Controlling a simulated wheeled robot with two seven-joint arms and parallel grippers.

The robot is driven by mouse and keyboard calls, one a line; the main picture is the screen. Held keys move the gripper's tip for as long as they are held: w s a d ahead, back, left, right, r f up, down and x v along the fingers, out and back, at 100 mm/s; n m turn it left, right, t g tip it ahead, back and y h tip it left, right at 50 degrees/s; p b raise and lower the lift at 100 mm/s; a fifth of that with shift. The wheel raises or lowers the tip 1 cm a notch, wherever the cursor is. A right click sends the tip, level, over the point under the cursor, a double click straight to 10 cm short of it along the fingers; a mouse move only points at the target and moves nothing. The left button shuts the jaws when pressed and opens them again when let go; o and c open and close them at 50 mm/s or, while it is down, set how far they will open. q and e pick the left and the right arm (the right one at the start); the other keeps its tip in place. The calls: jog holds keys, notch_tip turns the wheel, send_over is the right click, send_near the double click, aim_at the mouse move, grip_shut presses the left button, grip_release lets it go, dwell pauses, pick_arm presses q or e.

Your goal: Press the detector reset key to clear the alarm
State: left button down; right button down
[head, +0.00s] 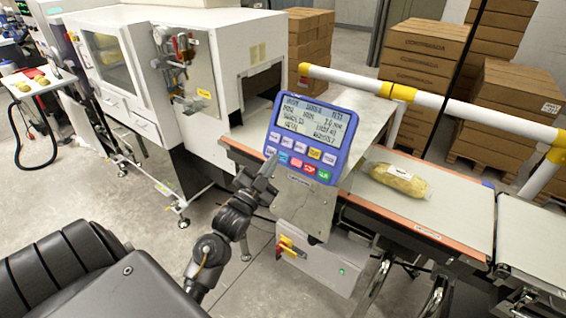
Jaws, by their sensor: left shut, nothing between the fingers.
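The blue control panel (352,140) stands tilted on a metal post in the middle of the head view. Its lit screen (314,118) shows lines of text too small to read surely. Below the screen are two rows of coloured keys, with white, yellow, blue, red and green among them; the red key (309,169) is in the lower row. I cannot read which key is the reset key. My left gripper (268,166) is shut and empty, its tips close to the lower left edge of the panel. I cannot tell whether they touch it. My right gripper is not in view.
A bagged yellow product (399,180) lies on the conveyor belt (466,212) right of the panel. A yellow and white guard rail (445,103) runs above the belt. A white machine housing (225,40) stands behind left. Stacked cartons (422,62) fill the back.

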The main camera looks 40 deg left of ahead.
pick_arm(q)
jog(key=shift+w+f, duration=0.3)
jog(key=shift+w, duration=0.4)
dwell(1.3)
jog(key=shift+w+f, duration=0.1)
dwell(0.3)
jog(key=shift+w+f, duration=0.1)
jog(key=shift+w, duration=0.15)
jog(key=shift+w+f+b, duration=0.2)
jog(key=shift+w+b, duration=0.15)
jog(key=shift+b, duration=0.05)
dwell(0.7)
jog(key=shift+r, duration=0.1)
jog(key=shift+s+r+p, duration=0.3)
jog(key=shift+s+p, duration=0.3)
jog(key=shift+s, duration=0.15)
